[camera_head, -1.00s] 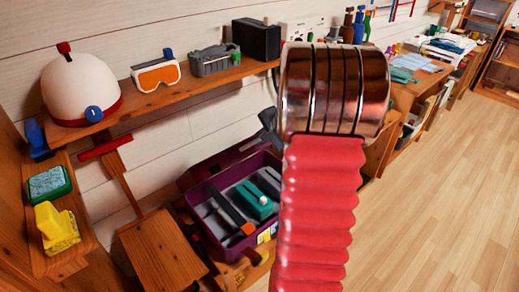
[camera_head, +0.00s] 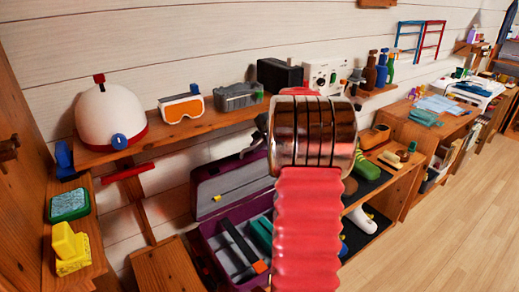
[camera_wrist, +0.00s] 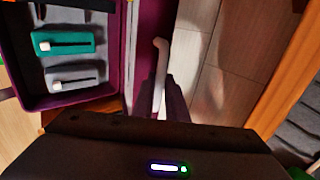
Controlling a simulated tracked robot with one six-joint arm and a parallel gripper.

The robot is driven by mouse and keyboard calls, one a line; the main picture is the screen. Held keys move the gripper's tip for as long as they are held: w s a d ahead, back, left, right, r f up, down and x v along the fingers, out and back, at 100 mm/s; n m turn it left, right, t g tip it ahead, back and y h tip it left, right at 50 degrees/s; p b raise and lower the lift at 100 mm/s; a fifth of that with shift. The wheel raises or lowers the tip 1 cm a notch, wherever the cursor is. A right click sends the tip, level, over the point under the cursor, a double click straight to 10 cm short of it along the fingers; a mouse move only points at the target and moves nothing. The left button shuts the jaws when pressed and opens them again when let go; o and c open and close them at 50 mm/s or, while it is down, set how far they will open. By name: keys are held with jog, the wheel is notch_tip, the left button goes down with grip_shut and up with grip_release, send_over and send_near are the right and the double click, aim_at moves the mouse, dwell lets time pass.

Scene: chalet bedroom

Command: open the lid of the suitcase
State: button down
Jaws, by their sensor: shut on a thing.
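The purple suitcase stands open at the wall in the head view. Its base (camera_head: 212,238) has a grey lining and holds dark, teal and orange items. Its lid (camera_head: 222,180) stands raised behind the base, with its grey inside facing me. In the wrist view the base (camera_wrist: 61,104) is at left, and the lid (camera_wrist: 150,38) shows as a narrow purple strip beside it. My gripper (camera_wrist: 168,98) is shut on the lid's edge; the exact contact is hard to see. In the head view my red arm hides part of the suitcase and most of the gripper.
A shelf above the suitcase carries a white helmet (camera_head: 108,112), orange goggles (camera_head: 181,106), a grey box (camera_head: 238,97) and a black box (camera_head: 279,75). A wooden stool (camera_head: 165,268) stands left of the suitcase. Shelves with shoes are at right. The wooden floor (camera_head: 440,235) at right is clear.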

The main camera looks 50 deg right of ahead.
jog(key=shift+a, duration=0.1)
jog(key=c, duration=1.8)
grip_release()
jog(key=shift+o, duration=0.2)
jog(key=shift+s+r, duration=0.1)
jog(key=shift+r, duration=0.05)
jog(key=v, duration=1.3)
jog(key=shift+s, duration=0.2)
jog(key=shift+r, duration=0.15)
jog(key=shift+c, duration=0.3)
